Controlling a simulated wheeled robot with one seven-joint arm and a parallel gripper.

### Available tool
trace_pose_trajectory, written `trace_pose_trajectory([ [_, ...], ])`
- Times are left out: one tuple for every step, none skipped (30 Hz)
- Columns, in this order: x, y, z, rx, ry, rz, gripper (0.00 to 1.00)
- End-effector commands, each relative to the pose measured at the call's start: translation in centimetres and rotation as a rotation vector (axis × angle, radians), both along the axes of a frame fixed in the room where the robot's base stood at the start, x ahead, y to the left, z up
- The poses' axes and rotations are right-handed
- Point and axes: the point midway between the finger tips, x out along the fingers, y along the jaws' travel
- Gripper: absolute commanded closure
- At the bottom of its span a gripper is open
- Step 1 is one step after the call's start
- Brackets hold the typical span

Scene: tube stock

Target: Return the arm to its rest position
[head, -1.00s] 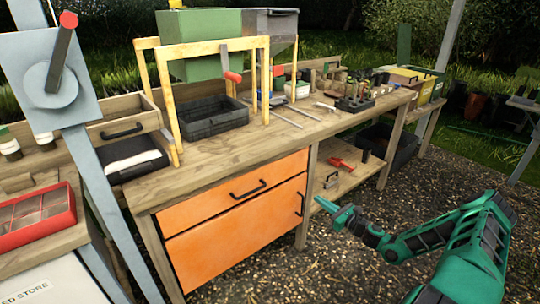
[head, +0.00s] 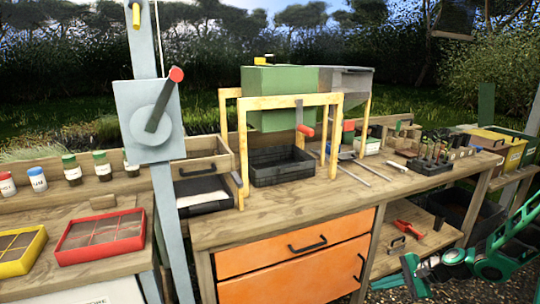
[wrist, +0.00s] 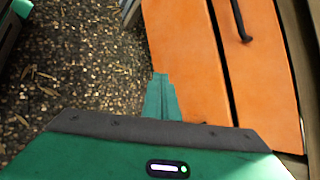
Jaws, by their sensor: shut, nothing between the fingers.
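My green gripper (wrist: 160,82) is shut and empty; its two fingers lie together in the wrist view. In the head view my gripper (head: 378,284) is at the lower right, in front of the bench and near its orange drawers (head: 300,262). My arm is bent, with its green links at the right edge. In the wrist view the orange drawer fronts (wrist: 185,50) lie beyond and right of the fingers, with gravel to the left. I cannot tell the exact gap to the drawers.
The wooden bench (head: 215,233) carries a black tray (head: 280,168) under a yellow frame with a green hopper (head: 290,100). Red pliers (head: 410,229) lie on the lower shelf. A grey post with a red-knobbed lever (head: 163,100) stands at left. Gravel (wrist: 80,60) is open beside the drawers.

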Motion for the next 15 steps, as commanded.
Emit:
trace_pose_trajectory([
  [-0.8,-0.2,1.0,-0.056,0.002,0.045,1.00],
  [-1.3,-0.4,1.4,-0.087,0.004,0.071,1.00],
  [-2.1,-0.6,2.0,-0.126,0.008,0.106,1.00],
  [-2.6,-0.8,2.4,-0.156,0.012,0.129,1.00],
  [-3.1,-1.0,2.9,-0.184,0.013,0.155,1.00],
  [-3.9,-1.3,3.6,-0.222,0.019,0.185,1.00],
  [-4.4,-1.5,4.1,-0.248,0.022,0.209,1.00],
  [-5.0,-1.7,4.7,-0.276,0.025,0.231,1.00],
  [-5.7,-2.0,5.5,-0.311,0.031,0.260,1.00],
  [-6.3,-2.2,6.0,-0.336,0.034,0.282,1.00],
  [-6.8,-2.4,6.6,-0.361,0.037,0.302,1.00],
  [-7.6,-2.7,7.5,-0.395,0.041,0.328,1.00],
  [-8.2,-2.9,8.1,-0.417,0.045,0.348,1.00],
  [-8.7,-3.1,8.8,-0.442,0.048,0.367,1.00],
  [-9.5,-3.4,9.6,-0.471,0.053,0.391,1.00],
])
